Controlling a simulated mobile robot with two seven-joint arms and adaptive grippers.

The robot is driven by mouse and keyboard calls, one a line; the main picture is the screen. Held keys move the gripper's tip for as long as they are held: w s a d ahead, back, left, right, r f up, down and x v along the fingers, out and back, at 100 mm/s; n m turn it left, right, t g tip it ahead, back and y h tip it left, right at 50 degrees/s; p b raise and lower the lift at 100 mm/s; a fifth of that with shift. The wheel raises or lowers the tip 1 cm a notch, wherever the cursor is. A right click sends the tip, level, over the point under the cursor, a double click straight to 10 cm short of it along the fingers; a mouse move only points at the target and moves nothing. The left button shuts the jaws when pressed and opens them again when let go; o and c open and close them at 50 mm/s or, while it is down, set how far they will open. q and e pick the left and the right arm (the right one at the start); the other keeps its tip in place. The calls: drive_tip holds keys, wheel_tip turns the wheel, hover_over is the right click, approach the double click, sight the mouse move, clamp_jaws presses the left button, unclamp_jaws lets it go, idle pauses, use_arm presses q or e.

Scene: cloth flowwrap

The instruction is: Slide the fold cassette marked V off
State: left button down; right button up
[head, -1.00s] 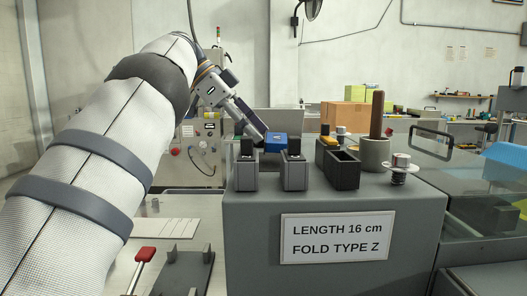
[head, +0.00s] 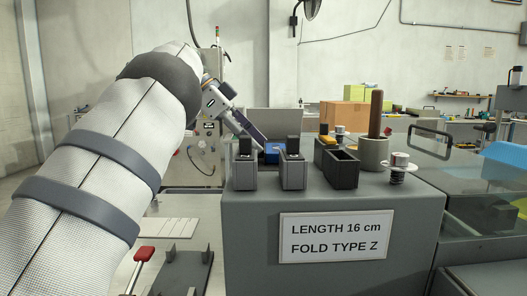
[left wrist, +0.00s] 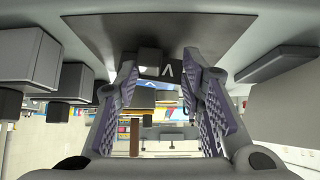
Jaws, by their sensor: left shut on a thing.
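The fold cassette marked V (left wrist: 170,71) shows in the left wrist view as a dark block with a pale V mark, between my fingertips. My left gripper (left wrist: 163,68) is shut on it, one patterned finger on each side. In the head view my left gripper (head: 261,143) reaches down behind two dark upright blocks on the grey machine housing (head: 240,215). A blue part (head: 273,154) shows at its fingertips, partly hidden by the blocks; I cannot tell whether it belongs to the cassette. My right gripper is not in view.
Dark blocks (head: 293,172) and an open dark holder (head: 342,167) line the housing top. A grey cup with a brown rod (head: 376,115) and a spring-loaded bolt (head: 399,168) stand to the right. A sign reads LENGTH 16 cm, FOLD TYPE Z (head: 334,237).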

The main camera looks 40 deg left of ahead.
use_arm(q)
drive_tip(key=c, duration=1)
unclamp_jaws()
drive_tip(key=v, duration=0.7)
drive_tip(key=shift+s+a+r, duration=0.1)
drive_tip(key=shift+r, duration=0.05)
